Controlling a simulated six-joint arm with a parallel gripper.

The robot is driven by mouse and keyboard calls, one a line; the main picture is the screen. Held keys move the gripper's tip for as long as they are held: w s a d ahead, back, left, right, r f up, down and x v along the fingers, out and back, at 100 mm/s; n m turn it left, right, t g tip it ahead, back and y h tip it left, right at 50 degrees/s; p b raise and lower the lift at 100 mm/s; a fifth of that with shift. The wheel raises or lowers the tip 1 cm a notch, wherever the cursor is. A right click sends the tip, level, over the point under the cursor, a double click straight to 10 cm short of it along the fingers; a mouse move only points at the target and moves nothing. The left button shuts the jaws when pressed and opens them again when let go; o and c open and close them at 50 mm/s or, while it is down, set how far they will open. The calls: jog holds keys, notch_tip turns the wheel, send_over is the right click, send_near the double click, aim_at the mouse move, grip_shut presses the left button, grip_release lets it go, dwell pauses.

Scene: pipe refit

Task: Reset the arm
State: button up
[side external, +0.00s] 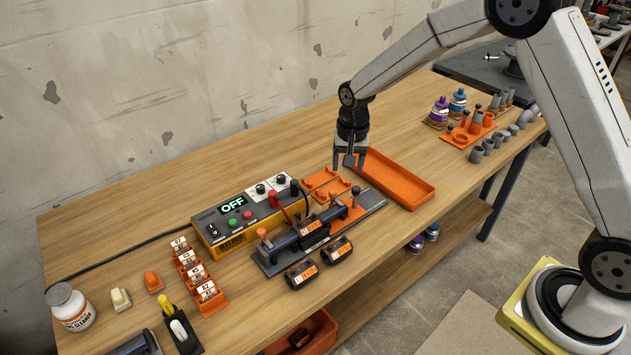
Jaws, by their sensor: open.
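My gripper (348,160) points down over the workbench (130,210), near the left end of an empty orange tray (405,185). Its two fingers are apart, and I see nothing held between them. It is just behind the orange pipe cradles (328,186); I cannot tell how high it hangs above the bench. My arm reaches in from the upper right.
The yellow welder box (238,232) reads OFF. A clamp fixture with a dark pipe (283,243) stands before it, with black labelled fittings (301,273) in front. Grey pipe fittings and bottles (440,108) stand at the right. A white bottle (72,308) stands far left.

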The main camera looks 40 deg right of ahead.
jog(key=s+r+n+t, duration=0.2)
jog(key=s+r+n, duration=0.2)
jog(key=s, duration=1.7)
jog(key=n, duration=0.3)
jog(key=shift+s+a+n, duration=0.2)
jog(key=shift+a+n, duration=0.2)
jog(key=shift+r, duration=0.1)
